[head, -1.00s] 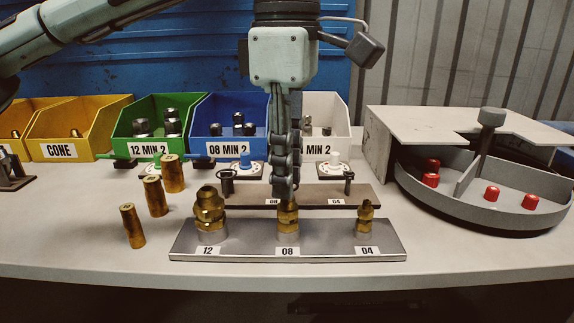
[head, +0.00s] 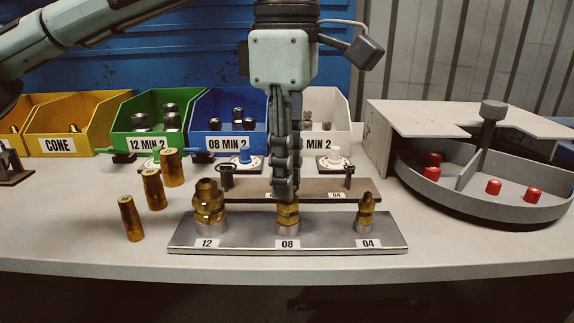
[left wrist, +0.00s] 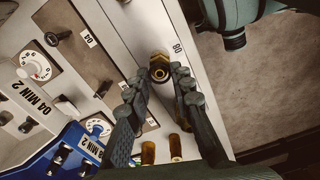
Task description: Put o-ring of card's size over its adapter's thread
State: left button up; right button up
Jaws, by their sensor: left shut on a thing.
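The steel plate (head: 330,238) holds three brass adapters, labelled 12, 08 and 04. My left gripper (head: 285,196) points straight down over the middle, 08 adapter (head: 287,217), its fingertips at the adapter's top. In the left wrist view the fingertips (left wrist: 160,76) flank the top of the 08 adapter (left wrist: 157,64). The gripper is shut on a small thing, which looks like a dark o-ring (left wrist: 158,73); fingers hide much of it. The 12 adapter (head: 209,204) and 04 adapter (head: 366,212) stand uncovered on either side. No card is clear. My right gripper is out of view.
Behind the plate is a brown rack (head: 320,184) with a post at each end; the gripper hides its middle. Brass cylinders (head: 153,190) stand to the left. Labelled bins (head: 226,135) line the back. A grey round tray (head: 520,208) with red caps is at right.

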pick_arm(q)
jog(key=shift+f, duration=0.35)
jog(key=o, duration=0.7)
notch_tip(320, 180, up, 12)
jog(key=shift+r, duration=0.1)
